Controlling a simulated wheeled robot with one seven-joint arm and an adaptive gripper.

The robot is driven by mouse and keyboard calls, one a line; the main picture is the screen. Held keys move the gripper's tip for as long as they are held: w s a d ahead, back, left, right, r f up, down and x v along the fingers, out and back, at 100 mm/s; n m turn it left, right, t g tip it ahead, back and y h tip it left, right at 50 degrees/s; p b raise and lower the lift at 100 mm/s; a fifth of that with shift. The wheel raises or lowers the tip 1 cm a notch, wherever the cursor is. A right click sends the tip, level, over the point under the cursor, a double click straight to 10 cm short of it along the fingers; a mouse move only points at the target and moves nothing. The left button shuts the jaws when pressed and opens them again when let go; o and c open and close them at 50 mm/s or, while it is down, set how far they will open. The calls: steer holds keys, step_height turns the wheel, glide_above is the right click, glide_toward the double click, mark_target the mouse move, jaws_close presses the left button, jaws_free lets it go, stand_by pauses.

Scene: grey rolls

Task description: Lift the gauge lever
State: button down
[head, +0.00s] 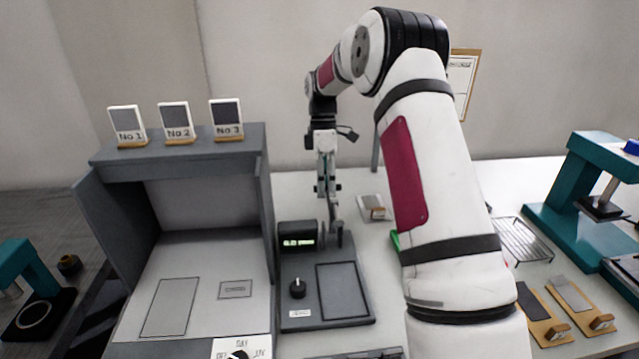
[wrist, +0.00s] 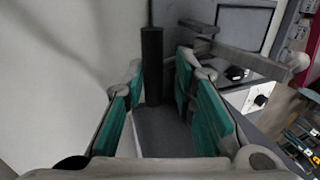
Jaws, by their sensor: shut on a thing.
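The gauge (head: 320,285) is a dark grey base with a lit display box (head: 297,237), a black knob (head: 298,288) and a framed plate. My gripper (head: 334,215) reaches down just right of the display box. In the wrist view my gripper (wrist: 162,70) has its teal pads on either side of a dark upright bar, which appears to be the gauge lever (wrist: 152,65). It is shut on this bar. A grey arm with a rounded end (wrist: 297,62) passes beside the right finger. The exact contact is hard to make out.
A grey open cabinet (head: 185,165) stands left of the gauge, with several numbered cards on top. My arm hides part of the right table. A wire rack (head: 520,240), wooden-based plates (head: 545,310) and a teal press (head: 585,190) stand at the right.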

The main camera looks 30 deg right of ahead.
steer(key=shift+d+f, duration=0.1)
steer(key=shift+f, duration=0.75)
steer(key=c, duration=1.6)
jaws_free()
steer(key=shift+o, duration=0.2)
steer(key=shift+w+f, duration=0.1)
steer(key=v, duration=1.2)
steer(key=shift+r, duration=0.35)
